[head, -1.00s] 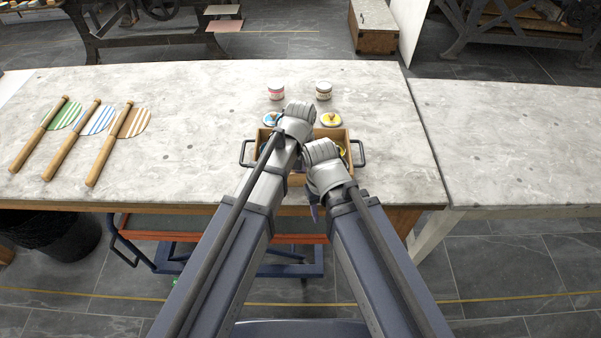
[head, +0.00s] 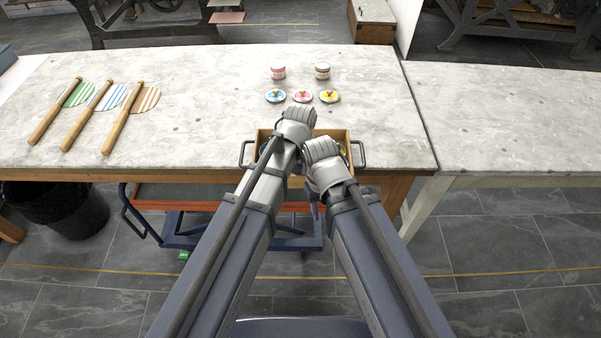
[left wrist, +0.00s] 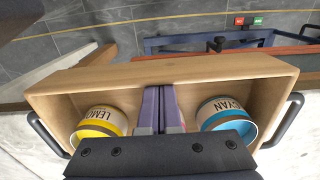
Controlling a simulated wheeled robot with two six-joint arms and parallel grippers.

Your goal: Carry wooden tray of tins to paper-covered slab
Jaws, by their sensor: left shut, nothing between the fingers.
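The wooden tray (head: 342,134) with dark handles at both ends is by the front edge of the stone slab (head: 200,120). My arms partly cover it; I cannot tell whether it is lifted. In the left wrist view, the tray (left wrist: 215,70) holds a yellow lemon tin (left wrist: 98,124) and a cyan tin (left wrist: 226,118). My left gripper (left wrist: 163,100) is shut between these tins, with both handles free of it. No slab clearly covered with paper shows.
Two small jars (head: 278,72) and three coloured lids (head: 302,96) stand behind the tray. Another pale table (head: 500,120) adjoins at right. A blue cart (head: 180,228) and black bin (head: 70,205) are below.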

